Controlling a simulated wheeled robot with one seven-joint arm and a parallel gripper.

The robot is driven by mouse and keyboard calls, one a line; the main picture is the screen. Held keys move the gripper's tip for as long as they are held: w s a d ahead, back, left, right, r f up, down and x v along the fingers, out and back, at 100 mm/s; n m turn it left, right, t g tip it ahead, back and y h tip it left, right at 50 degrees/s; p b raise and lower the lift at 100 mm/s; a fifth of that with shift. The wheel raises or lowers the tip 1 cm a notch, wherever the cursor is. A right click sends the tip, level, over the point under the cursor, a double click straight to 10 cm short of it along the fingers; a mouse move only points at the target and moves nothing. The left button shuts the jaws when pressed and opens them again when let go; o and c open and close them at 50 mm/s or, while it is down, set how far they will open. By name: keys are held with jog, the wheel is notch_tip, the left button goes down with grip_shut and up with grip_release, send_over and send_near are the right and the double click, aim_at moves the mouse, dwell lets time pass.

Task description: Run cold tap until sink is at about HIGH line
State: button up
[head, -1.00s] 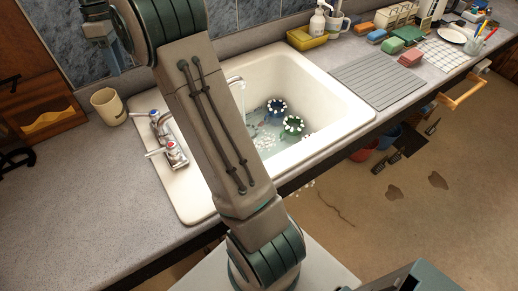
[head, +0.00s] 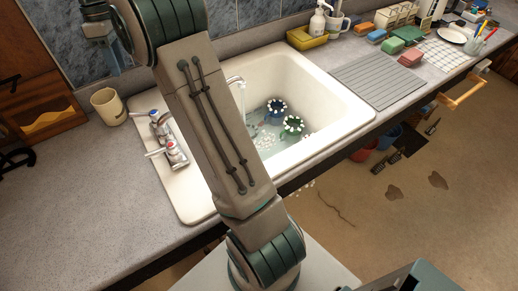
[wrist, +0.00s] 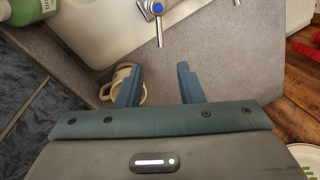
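The white sink (head: 345,104) is set into the grey counter, with shallow-looking water (head: 258,132) in its basin. A thin stream seems to fall from the chrome spout (head: 235,79), partly behind my arm. Two chrome taps stand on the sink's left ledge; the nearer tap (head: 176,155) has a reddish cap. A blue-capped tap (wrist: 157,8) shows at the top of the wrist view, beyond my fingers. My gripper (wrist: 157,84) is open and empty above the counter, apart from the tap. I cannot make out a HIGH line; my arm hides part of the basin.
A blue item (head: 276,106) and a green item (head: 292,123) with white knobs sit in the basin. A cream mug (head: 108,106) stands left of the taps; in the wrist view it is partly behind the left finger. A ridged drainboard (head: 378,82) lies right of the sink.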

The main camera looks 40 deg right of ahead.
aim_at(144, 116)
dwell(0.3)
grip_shut()
jog(key=w+d+f+m+b, duration=0.25)
jog(key=w+f+m, duration=0.25)
jog(key=m, duration=1.3)
jog(key=shift+g+y, duration=0.3)
jog(key=x, duration=0.9)
jog(key=shift+s+d+f, duration=0.1)
jog(key=shift+d+f, duration=0.25)
jog(key=shift+f, duration=0.1)
jog(key=shift+s+a+r, duration=0.25)
jog(key=shift+s+a, duration=0.2)
jog(key=shift+s, duration=0.15)
jog(key=shift+s+a+r, duration=0.3)
jog(key=shift+s+a, duration=0.1)
jog(key=shift+s, duration=0.2)
jog(key=shift+s+a, duration=0.25)
jog(key=shift+s, duration=0.05)
